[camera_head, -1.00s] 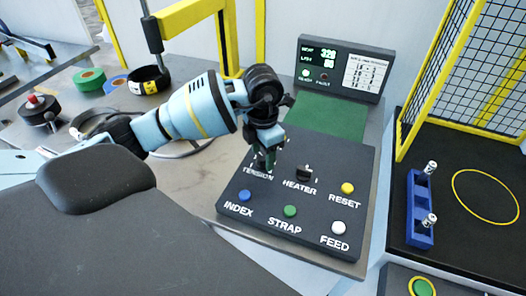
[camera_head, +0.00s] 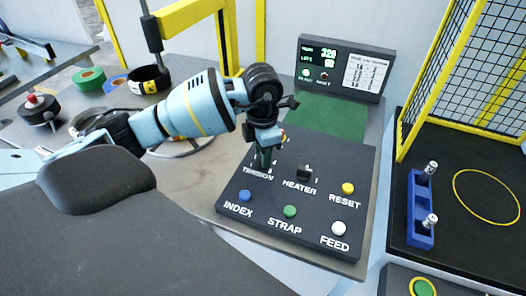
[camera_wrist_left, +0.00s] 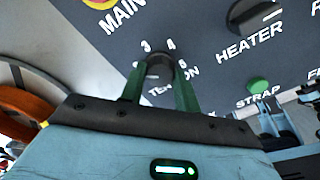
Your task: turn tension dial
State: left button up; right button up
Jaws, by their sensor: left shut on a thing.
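The tension dial is a dark round knob (camera_wrist_left: 158,66) with numbers around it, on the dark control panel (camera_head: 325,160). In the left wrist view the two green fingers of my left gripper (camera_wrist_left: 160,85) stand on either side of the knob and are shut on it. In the head view the left gripper (camera_head: 264,158) points down at the panel just above the word TENSION, and it hides most of the dial.
The heater knob (camera_head: 304,173) is right of the dial. Blue index (camera_head: 245,195), green strap (camera_head: 290,211), white feed (camera_head: 339,228) and yellow reset (camera_head: 348,188) buttons surround it. A display (camera_head: 345,68) stands behind. A blue block with pegs (camera_head: 420,210) is at right.

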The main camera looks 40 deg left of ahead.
pick_arm(q)
jog(key=m+b, duration=0.1)
jog(key=m, duration=0.5)
jog(key=shift+m+b, duration=0.5)
jog(key=shift+m, duration=1.5)
pick_arm(e)
jog(key=shift+s+f, duration=0.25)
jog(key=shift+f, duration=0.35)
jog(key=shift+s+f, duration=0.25)
jog(key=shift+f, duration=0.35)
jog(key=shift+s+f+g, duration=0.1)
jog(key=shift+s+g, duration=0.15)
jog(key=shift+g, duration=0.05)
pick_arm(q)
jog(key=o, duration=1)
jog(key=shift+c, duration=0.2)
jog(key=shift+r, duration=3.95)
pick_arm(e)
jog(key=shift+w+a, duration=0.1)
jog(key=shift+w, duration=0.1)
jog(key=shift+s, duration=0.2)
